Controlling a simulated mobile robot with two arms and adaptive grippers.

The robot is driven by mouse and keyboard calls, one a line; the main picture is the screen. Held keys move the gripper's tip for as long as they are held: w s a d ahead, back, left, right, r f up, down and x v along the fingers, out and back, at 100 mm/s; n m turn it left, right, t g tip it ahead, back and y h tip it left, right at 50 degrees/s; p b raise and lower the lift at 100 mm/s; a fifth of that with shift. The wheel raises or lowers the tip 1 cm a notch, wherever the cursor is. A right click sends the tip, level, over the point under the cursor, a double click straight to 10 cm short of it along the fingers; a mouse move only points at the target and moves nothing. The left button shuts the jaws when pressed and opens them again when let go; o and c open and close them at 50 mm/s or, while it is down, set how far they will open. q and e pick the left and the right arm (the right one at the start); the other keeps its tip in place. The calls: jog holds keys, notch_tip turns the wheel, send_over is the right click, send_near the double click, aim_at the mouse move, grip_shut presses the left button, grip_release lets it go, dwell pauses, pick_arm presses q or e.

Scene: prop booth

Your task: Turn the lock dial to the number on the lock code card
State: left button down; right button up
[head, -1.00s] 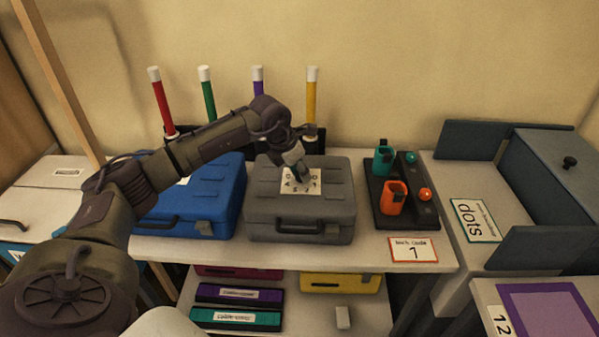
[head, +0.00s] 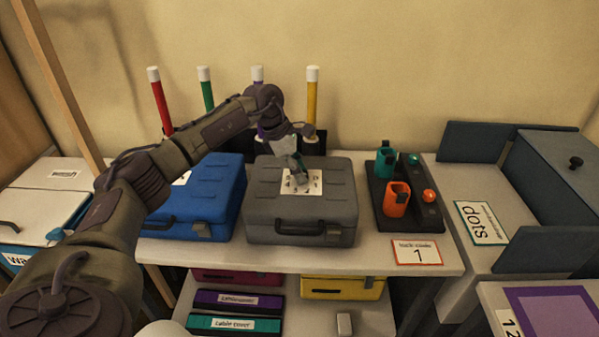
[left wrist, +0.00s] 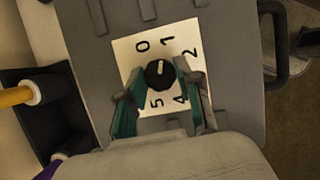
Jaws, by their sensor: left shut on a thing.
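The lock dial (left wrist: 158,73) is a round black knob with a pale pointer mark, on a white number plate (head: 316,187) atop the grey case (head: 270,205). In the left wrist view 0, 1, 2, 4 and 5 show around it; a finger covers the spot between 2 and 4. My left gripper (left wrist: 160,78) is shut on the dial from above, one finger on each side. In the head view its fingers hide the dial.
A blue case (head: 205,190) is left of the grey one. A dark rack with teal (head: 385,162) and orange (head: 396,200) holders is to the right. Several coloured rods, including a yellow one (head: 312,100), stand behind. Boxes lie on the lower shelf.

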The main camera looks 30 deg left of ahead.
pick_arm(q)
jog(key=shift+r+m, duration=0.1)
jog(key=shift+m, duration=0.2)
jog(key=c, duration=0.8)
grip_release()
jog(key=shift+a, duration=0.1)
jog(key=v, duration=1.2)
jog(key=shift+w, duration=0.15)
